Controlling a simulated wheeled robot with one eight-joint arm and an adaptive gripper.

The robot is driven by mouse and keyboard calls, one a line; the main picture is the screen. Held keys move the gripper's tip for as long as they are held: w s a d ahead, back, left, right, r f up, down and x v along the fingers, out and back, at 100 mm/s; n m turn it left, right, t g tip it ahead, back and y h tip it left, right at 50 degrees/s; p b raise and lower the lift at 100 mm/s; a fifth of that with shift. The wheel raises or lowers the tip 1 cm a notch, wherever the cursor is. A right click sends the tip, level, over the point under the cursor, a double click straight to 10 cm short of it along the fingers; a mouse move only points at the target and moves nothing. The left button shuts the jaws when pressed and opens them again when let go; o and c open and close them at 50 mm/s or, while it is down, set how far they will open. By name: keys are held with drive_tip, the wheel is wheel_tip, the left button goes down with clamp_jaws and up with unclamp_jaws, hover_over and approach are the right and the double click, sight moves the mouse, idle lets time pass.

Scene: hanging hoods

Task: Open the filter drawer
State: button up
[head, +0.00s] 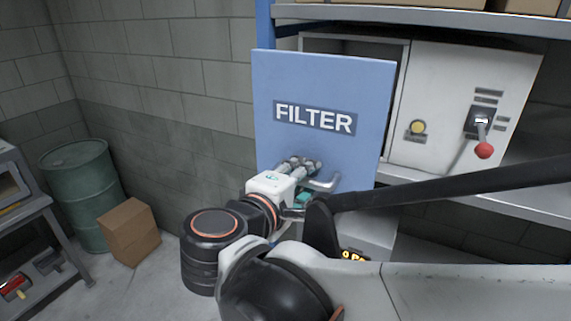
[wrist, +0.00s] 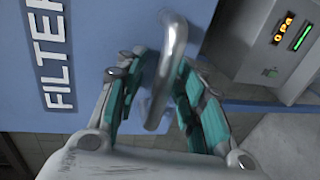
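The filter drawer has a blue front (head: 325,80) with a FILTER label, at the middle of the head view. It stands forward of a grey-framed opening in the cabinet, partly seen above it. Its silver bar handle (head: 326,183) is low on the front. My gripper (head: 304,172) is at the handle. In the wrist view the handle (wrist: 174,50) runs between the teal-padded fingers of my gripper (wrist: 158,95). The fingers are spread to either side of it, with a visible gap on the left. Contact on the right side is unclear.
A white panel (head: 455,75) with a yellow button and a red-knobbed lever (head: 484,150) is to the right. A pressure display (wrist: 292,33) reads 0 Pa. A green drum (head: 78,190), a cardboard box (head: 130,232) and a workbench (head: 30,215) stand at left.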

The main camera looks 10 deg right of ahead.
drive_tip(key=v, duration=1.2)
idle(0.3)
drive_tip(key=d+f+m+g+y+b, duration=0.1)
drive_tip(key=d+f+m+y+b, duration=0.2)
drive_tip(key=f+b, duration=0.6)
drive_tip(key=d+f+m+g+y+b, duration=0.2)
drive_tip(key=d+f+b, duration=0.5)
drive_tip(key=f, duration=1.4)
drive_tip(key=d+f+m+g+y+b, duration=0.2)
drive_tip(key=d+f+m+y+b, duration=0.2)
drive_tip(key=f+b, duration=0.9)
wheel_tip(320, 180, down, 2)
drive_tip(key=shift+s+d+f+m, duration=0.15)
drive_tip(key=shift+s+d+m, duration=0.3)
drive_tip(key=shift+d+m, duration=0.55)
drive_tip(key=shift+d+g, duration=0.1)
drive_tip(key=shift+g, duration=0.2)
